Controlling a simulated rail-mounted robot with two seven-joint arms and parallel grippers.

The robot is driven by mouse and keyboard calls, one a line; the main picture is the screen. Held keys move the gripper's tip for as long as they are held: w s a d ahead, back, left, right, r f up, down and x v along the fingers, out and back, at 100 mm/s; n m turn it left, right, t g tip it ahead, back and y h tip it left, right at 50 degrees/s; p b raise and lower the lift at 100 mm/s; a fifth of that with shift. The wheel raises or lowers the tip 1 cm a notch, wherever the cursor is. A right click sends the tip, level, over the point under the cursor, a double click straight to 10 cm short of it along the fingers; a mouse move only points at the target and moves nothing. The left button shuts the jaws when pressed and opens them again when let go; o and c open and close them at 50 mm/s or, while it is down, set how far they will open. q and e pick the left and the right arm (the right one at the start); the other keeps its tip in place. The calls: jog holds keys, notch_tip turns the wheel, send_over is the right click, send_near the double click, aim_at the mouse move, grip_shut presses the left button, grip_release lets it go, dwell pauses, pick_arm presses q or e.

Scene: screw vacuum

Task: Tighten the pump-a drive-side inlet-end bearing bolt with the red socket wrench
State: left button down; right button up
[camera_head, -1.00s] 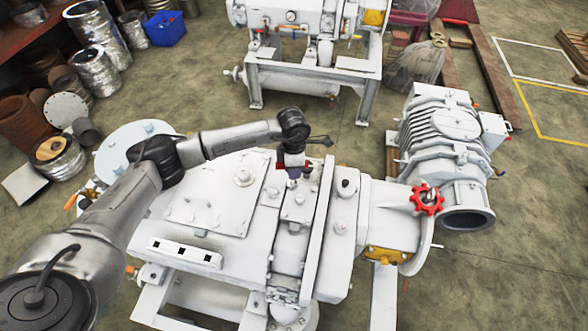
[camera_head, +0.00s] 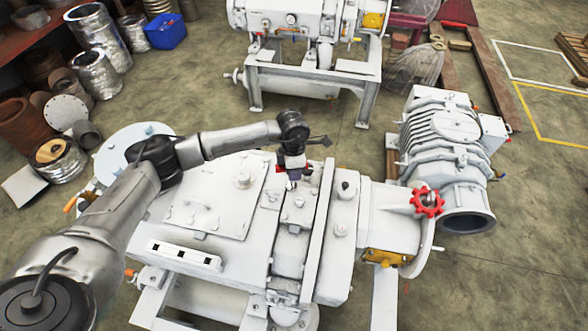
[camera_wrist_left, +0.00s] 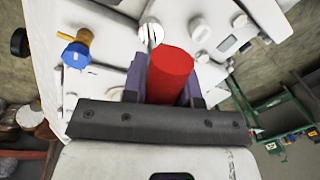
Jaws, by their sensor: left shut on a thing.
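My left gripper (camera_head: 292,174) is over the top of the near white pump (camera_head: 215,190), beside its raised bearing-end section. In the left wrist view the gripper's purple fingers (camera_wrist_left: 164,85) are shut on the red socket wrench (camera_wrist_left: 171,72), whose thick red body shows between them. A round silver piece (camera_wrist_left: 150,33) shows just beyond the wrench; I cannot tell whether it is a bolt head or part of the tool. The wrench's working end and its contact with any bolt are hidden. My right gripper is not in view.
A red handwheel (camera_head: 427,202) sticks out at the near pump's right end. A ribbed grey-white unit (camera_head: 445,150) stands on the floor to the right. Another white pump (camera_head: 310,75) stands behind. A blue-capped brass valve (camera_wrist_left: 76,54) shows in the wrist view.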

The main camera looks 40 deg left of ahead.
pick_arm(q)
jog(key=shift+f, duration=0.1)
jog(key=shift+r+p, duration=1.7)
jog(key=shift+r, duration=0.9)
